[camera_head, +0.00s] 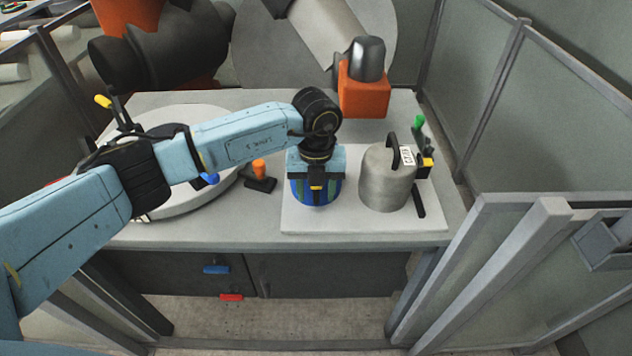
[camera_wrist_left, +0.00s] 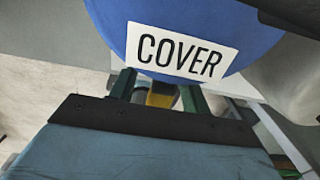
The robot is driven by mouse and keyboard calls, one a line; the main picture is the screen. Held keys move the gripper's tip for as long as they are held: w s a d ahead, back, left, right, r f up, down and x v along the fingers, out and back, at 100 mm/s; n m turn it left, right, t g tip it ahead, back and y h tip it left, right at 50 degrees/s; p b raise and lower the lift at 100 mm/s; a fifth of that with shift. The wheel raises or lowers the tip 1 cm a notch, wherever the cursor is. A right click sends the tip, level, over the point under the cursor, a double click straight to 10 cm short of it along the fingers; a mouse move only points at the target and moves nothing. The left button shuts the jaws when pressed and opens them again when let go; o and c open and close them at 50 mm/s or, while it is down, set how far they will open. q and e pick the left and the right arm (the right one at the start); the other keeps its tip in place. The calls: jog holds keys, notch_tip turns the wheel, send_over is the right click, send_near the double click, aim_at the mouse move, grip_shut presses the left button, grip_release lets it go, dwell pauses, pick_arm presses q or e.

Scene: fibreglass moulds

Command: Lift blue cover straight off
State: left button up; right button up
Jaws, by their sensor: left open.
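The blue cover (camera_head: 325,198) sits on a pale square plate (camera_head: 360,222) on the bench, partly hidden under my left gripper. In the wrist view the blue cover (camera_wrist_left: 115,12) fills the top, with a white label reading COVER (camera_wrist_left: 180,52). My left gripper (camera_head: 316,180) is over the cover in the head view, and its green fingers (camera_wrist_left: 160,92) show apart in the wrist view with a yellow part between them. It is open; I cannot tell whether the fingers touch the cover. My right gripper is not in view.
A grey cylinder (camera_head: 380,185) with a black handle stands close right of the cover. A round pale disc (camera_head: 200,125) lies at left, beside a small orange-knobbed tool (camera_head: 259,170). A green-and-yellow fixture (camera_head: 422,150) is at right; an orange block (camera_head: 364,98) is behind.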

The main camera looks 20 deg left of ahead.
pick_arm(q)
grip_shut()
jog(key=shift+r+p, duration=1.85)
jog(key=shift+r, duration=0.7)
